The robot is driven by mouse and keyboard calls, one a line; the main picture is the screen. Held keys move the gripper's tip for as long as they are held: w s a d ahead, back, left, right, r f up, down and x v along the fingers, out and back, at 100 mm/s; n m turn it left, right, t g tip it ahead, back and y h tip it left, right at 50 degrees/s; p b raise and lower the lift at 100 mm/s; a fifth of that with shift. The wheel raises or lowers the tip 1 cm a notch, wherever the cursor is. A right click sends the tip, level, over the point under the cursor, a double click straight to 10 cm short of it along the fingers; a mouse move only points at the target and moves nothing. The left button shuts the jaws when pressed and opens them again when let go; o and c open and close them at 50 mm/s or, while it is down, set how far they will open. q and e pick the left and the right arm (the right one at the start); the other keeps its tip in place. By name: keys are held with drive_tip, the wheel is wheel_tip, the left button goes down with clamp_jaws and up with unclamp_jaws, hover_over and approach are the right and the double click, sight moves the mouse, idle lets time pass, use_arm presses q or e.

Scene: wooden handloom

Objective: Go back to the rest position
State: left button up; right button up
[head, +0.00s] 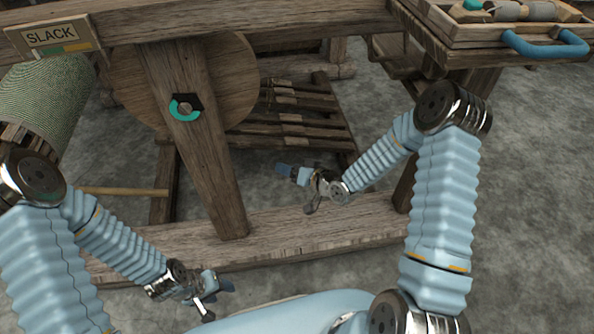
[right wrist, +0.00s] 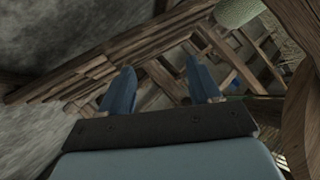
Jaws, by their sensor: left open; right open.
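My left gripper (head: 217,297) is low at the bottom left in the head view, in front of the loom's lower beam; it is open and I see nothing in it. My right gripper (head: 290,172) is near the middle of the head view, above the lower beam and in front of the treadles. In the right wrist view its two blue fingers (right wrist: 160,88) stand apart with nothing between them. The wooden handloom (head: 190,130) stands before me, with a round wooden disc (head: 235,75) behind its slanted post.
A sign reading SLACK (head: 52,36) is on the upper beam. A teal and black piece (head: 186,108) sits on the post. Wooden treadles (head: 305,118) lie beneath the loom. A wooden tray (head: 470,42) with a blue handle (head: 545,47) stands at the upper right. Grey floor (head: 535,200) at right is clear.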

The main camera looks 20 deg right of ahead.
drive_tip(key=shift+s+f, duration=0.4)
drive_tip(key=shift+s, duration=0.05)
use_arm(q)
drive_tip(key=r+p, duration=0.3)
drive_tip(key=shift+d+r, duration=0.2)
drive_tip(key=shift+d, duration=0.05)
use_arm(e)
drive_tip(key=s+a+f+g+h, duration=0.1)
drive_tip(key=s+f+g, duration=0.1)
drive_tip(key=s, duration=0.6)
drive_tip(key=s+a+f+g+h, duration=0.1)
drive_tip(key=s+f+g, duration=0.2)
drive_tip(key=s+g, duration=0.2)
drive_tip(key=s+a+f+g, duration=0.1)
drive_tip(key=s+f+g, duration=0.1)
drive_tip(key=s, duration=1)
drive_tip(key=shift+a+f+g+h, duration=0.3)
drive_tip(key=shift+f+g+h, duration=0.1)
drive_tip(key=shift+g, duration=0.4)
use_arm(q)
drive_tip(key=shift+s+a, duration=0.1)
